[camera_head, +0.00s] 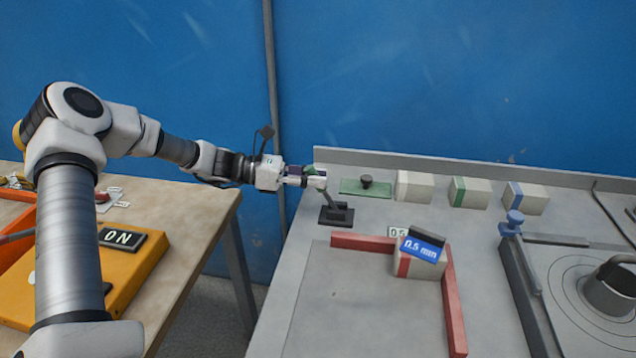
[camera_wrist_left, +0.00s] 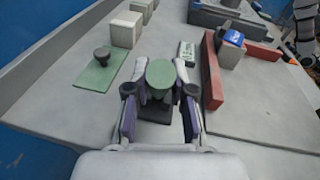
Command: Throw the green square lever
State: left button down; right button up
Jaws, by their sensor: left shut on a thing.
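The lever (camera_head: 333,200) rises from a black base (camera_head: 337,215) near the left edge of the grey table. Its green knob (camera_head: 311,169) looks round from above in the left wrist view (camera_wrist_left: 160,75). My left gripper (camera_head: 318,178) is shut on the lever at its top, with a finger on each side of the knob in the left wrist view (camera_wrist_left: 160,88). The lever leans left in the head view. The fingers partly hide its upper part. My right gripper is not in view.
A green plate with a dark knob (camera_head: 366,186) lies just right of the lever. Several white blocks (camera_head: 414,187) stand along the back wall. A red frame (camera_head: 455,300) holds a block with a blue 0.5 mm label (camera_head: 422,248). A wooden table (camera_head: 190,225) is left, across a gap.

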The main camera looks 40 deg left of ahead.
pick_arm(q)
jog(key=shift+s+f, duration=0.1)
jog(key=shift+f, duration=0.2)
jog(key=c, duration=1)
grip_release()
jog(key=shift+o, duration=0.2)
jog(key=shift+r, duration=0.1)
jog(key=shift+a+r, duration=0.1)
jog(key=shift+a, duration=0.1)
jog(key=f+v, duration=0.1)
jog(key=v, duration=0.6)
jog(key=shift+r, duration=0.35)
jog(key=shift+s+a, duration=0.1)
